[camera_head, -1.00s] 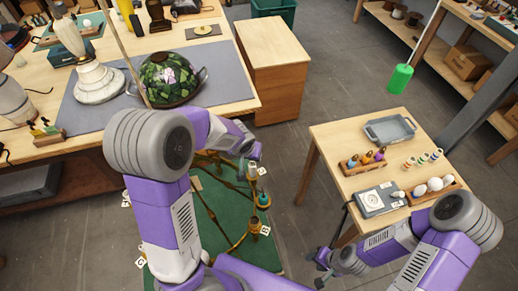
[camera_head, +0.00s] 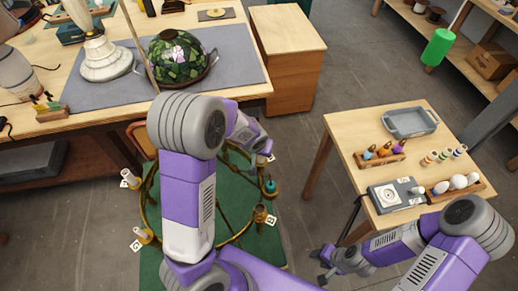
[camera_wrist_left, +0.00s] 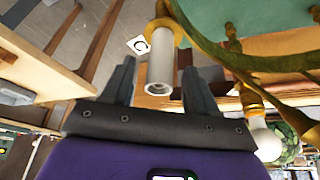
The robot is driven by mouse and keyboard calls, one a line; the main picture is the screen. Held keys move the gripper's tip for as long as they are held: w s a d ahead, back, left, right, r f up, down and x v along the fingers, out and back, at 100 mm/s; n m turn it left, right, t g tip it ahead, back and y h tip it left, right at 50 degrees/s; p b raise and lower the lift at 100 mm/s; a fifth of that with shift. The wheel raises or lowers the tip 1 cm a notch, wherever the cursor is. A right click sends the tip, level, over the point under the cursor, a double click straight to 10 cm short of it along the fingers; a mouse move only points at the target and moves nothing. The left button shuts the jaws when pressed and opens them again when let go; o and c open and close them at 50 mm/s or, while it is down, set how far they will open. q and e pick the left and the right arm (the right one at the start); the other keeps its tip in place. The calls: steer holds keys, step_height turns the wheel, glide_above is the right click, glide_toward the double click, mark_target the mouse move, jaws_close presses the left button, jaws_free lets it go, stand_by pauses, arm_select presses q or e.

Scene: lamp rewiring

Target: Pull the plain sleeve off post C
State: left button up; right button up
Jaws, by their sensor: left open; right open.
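In the left wrist view, post C carries a plain white sleeve (camera_wrist_left: 160,72), hollow at its near end, with a brass cup (camera_wrist_left: 164,32) behind it. A tag marked C (camera_wrist_left: 138,45) shows beside it. My left gripper (camera_wrist_left: 160,92) is open, with one finger on each side of the sleeve and gaps visible. My right gripper (camera_head: 324,264) is open and empty, low beside the small table.
The small table (camera_head: 345,130) at right holds a grey tray (camera_head: 410,122), bulbs and coloured sleeves. A workbench (camera_head: 90,120) stands behind.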

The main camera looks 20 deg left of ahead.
arm_select(q)
steer(key=shift+x, duration=1.6)
steer(key=c, duration=1)
steer(key=shift+r, duration=0.1)
steer(key=shift+r+p, duration=3.25)
steer(key=shift+r, duration=1.8)
steer(key=shift+f, duration=0.1)
